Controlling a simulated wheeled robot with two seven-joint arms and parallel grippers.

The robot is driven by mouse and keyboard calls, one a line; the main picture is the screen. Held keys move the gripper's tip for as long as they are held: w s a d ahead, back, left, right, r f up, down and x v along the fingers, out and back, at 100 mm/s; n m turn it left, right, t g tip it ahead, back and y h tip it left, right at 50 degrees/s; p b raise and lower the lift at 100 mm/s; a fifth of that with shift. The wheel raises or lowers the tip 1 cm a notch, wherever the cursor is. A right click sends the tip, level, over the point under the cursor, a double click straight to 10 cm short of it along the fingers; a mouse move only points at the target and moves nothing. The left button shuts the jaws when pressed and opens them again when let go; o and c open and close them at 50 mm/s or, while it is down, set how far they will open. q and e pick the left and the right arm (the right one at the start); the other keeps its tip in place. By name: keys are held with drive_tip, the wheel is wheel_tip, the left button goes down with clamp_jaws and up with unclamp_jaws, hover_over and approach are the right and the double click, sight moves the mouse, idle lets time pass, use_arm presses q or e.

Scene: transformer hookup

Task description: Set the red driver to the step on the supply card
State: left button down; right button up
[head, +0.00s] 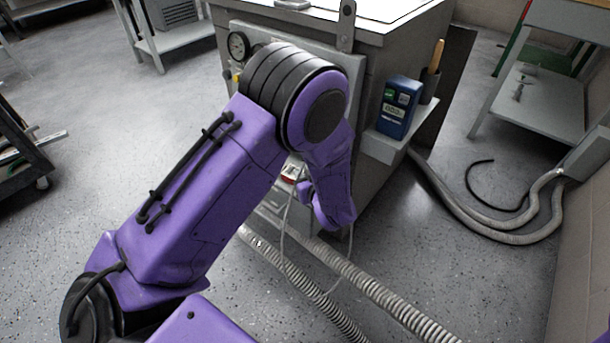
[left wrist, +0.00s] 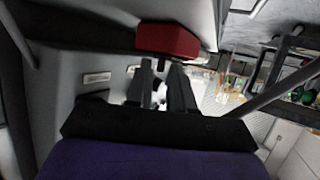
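The red driver (left wrist: 167,40) shows as a red block at the top middle of the left wrist view, just beyond my fingertips. A small red and white part (head: 290,172), likely the same driver, shows low on the cabinet front in the head view, partly behind my arm. My left gripper (left wrist: 159,72) has its two dark fingers pointing at the red block's underside, with a narrow light gap between them. I cannot tell whether they touch the block or hold anything. My right gripper is not in view. I cannot make out a supply card.
The grey cabinet (head: 384,52) carries a round gauge (head: 238,45) and a side shelf with a blue box (head: 397,107) bearing green and white labels. Thin pale cables hang below the red part. Ribbed hoses (head: 385,297) cross the floor. Open floor lies left.

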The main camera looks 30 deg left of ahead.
use_arm(q)
drive_tip(key=shift+r+n+p, duration=0.3)
drive_tip(key=shift+p, duration=0.35)
drive_tip(key=shift+d+f+g+y+p, duration=0.1)
drive_tip(key=shift+g+y+p, duration=0.25)
drive_tip(key=shift+g, duration=0.15)
drive_tip(key=shift+w+f+n, duration=0.1)
drive_tip(key=shift+f+n, duration=0.1)
drive_tip(key=shift+n, duration=0.1)
drive_tip(key=c, duration=1.2)
unclamp_jaws()
drive_tip(key=shift+c, duration=0.2)
drive_tip(key=p+v, duration=0.2)
drive_tip(key=v, duration=0.8)
drive_tip(key=shift+d, duration=0.25)
drive_tip(key=shift+r, duration=0.15)
